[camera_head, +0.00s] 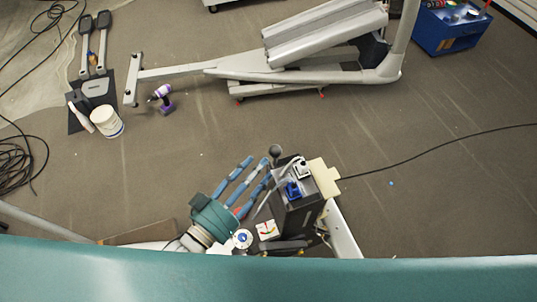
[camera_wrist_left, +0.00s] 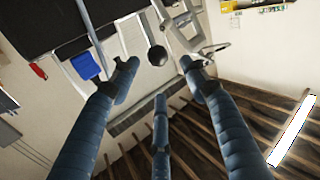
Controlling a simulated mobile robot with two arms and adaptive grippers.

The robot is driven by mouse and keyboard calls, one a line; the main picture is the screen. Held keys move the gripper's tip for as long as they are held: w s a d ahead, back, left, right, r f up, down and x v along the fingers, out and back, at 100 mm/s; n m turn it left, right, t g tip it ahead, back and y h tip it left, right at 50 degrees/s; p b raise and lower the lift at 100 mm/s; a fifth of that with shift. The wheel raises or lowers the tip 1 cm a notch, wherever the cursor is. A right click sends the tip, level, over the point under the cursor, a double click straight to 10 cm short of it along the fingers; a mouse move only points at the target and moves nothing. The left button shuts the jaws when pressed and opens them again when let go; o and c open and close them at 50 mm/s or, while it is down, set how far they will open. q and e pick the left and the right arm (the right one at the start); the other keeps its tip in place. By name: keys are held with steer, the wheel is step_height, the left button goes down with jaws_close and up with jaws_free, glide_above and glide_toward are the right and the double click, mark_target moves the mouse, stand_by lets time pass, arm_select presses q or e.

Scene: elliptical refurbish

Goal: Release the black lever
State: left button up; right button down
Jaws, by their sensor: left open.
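The black lever's round knob (camera_head: 275,150) stands at the top left of a dark machine unit (camera_head: 297,214) in the head view. In the left wrist view the black ball knob (camera_wrist_left: 157,56) sits on a pale rod, in the gap between two blue fingertips. My left gripper (camera_head: 259,166) has blue segmented fingers, spread apart, with their tips just beside the knob. In the wrist view the left gripper (camera_wrist_left: 158,72) is open, and no finger is seen closed on the knob. My right gripper is in neither view.
A blue part (camera_head: 291,188) sits on the machine unit, next to the fingers. A cable (camera_head: 430,154) runs right over the floor. A purple drill (camera_head: 163,98), a white bucket (camera_head: 107,121) and a grey exercise machine (camera_head: 240,66) stand farther off. Floor between is clear.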

arm_select(q)
steer(key=shift+v, duration=1.9)
